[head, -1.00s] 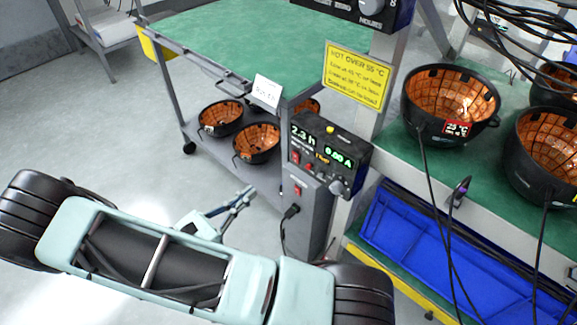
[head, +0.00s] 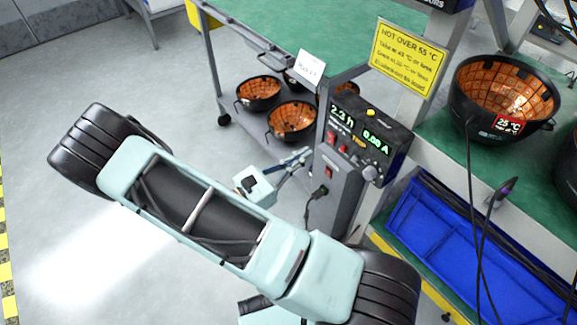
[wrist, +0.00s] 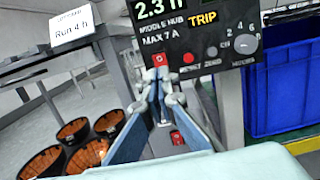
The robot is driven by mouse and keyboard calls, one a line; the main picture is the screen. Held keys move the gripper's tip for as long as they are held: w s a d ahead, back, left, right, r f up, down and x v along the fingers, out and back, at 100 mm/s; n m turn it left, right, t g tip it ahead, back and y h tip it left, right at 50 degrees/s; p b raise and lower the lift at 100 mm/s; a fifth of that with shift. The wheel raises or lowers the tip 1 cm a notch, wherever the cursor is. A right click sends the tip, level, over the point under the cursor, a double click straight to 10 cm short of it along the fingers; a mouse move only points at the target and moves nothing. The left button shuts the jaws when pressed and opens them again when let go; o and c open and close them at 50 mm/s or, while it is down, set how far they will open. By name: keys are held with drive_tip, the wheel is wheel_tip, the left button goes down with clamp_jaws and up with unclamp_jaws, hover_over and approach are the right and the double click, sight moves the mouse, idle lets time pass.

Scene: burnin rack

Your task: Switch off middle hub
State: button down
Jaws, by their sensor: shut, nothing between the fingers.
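The middle hub (head: 372,143) is a dark control box on a grey post; its displays read 2.3 h and 0.00 A. In the wrist view its panel (wrist: 165,41) says "MIDDLE HUB MAX 7 A", with TRIP lit amber. A red switch (wrist: 159,59) sits at the panel's lower left, beside the red reset button (wrist: 189,58) and a grey knob (wrist: 246,43). Another red switch (wrist: 177,137) is lower on the post. My gripper (head: 305,154) is shut and empty. In the wrist view its fingertips (wrist: 160,76) are just below the left red switch; contact cannot be told.
A green-topped cart (head: 285,30) with copper-lined bowls (head: 292,121) on its lower shelf stands behind. A black plug (head: 320,191) and cable hang from the post. A green bench (head: 440,150) with a hot bowl sign (head: 409,55) and blue bin (head: 450,250) is at right.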

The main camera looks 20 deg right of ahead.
sight(331, 134)
drive_tip(key=b+x, duration=0.1)
drive_tip(key=x, duration=0.5)
drive_tip(key=shift+w+d, duration=0.15)
drive_tip(key=shift+d, duration=0.15)
drive_tip(key=shift+r, duration=0.15)
drive_tip(key=r+p, duration=0.1)
drive_tip(key=p, duration=0.1)
drive_tip(key=shift+w+d+p, duration=0.15)
drive_tip(key=shift+d+p, duration=0.15)
drive_tip(key=shift+d, duration=0.05)
drive_tip(key=shift+d+r+y+p, duration=0.1)
drive_tip(key=shift+y+p, duration=0.4)
drive_tip(key=shift+p, duration=0.4)
